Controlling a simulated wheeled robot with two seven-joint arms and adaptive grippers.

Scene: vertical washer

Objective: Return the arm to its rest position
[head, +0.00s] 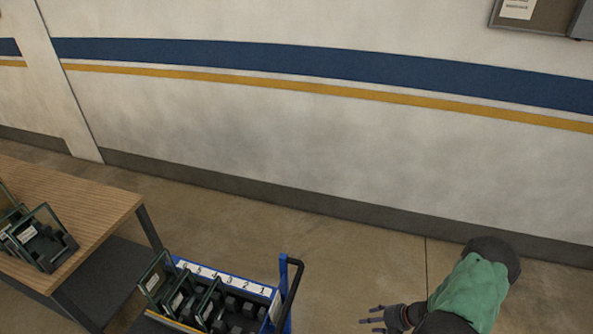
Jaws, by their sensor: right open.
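My right arm comes in at the bottom right in the head view, with a green sleeve and dark joints. Its gripper (372,320) points left, with its fingers apart and nothing between them. It is over the floor, to the right of the blue cart and apart from it. My left gripper is not in view.
A blue cart (284,318) with a black handle, numbered slots and several framed boards stands at the bottom centre. A wooden table (95,190) with more framed boards is at the left. A striped wall (330,145) runs behind. The floor (345,250) between is clear.

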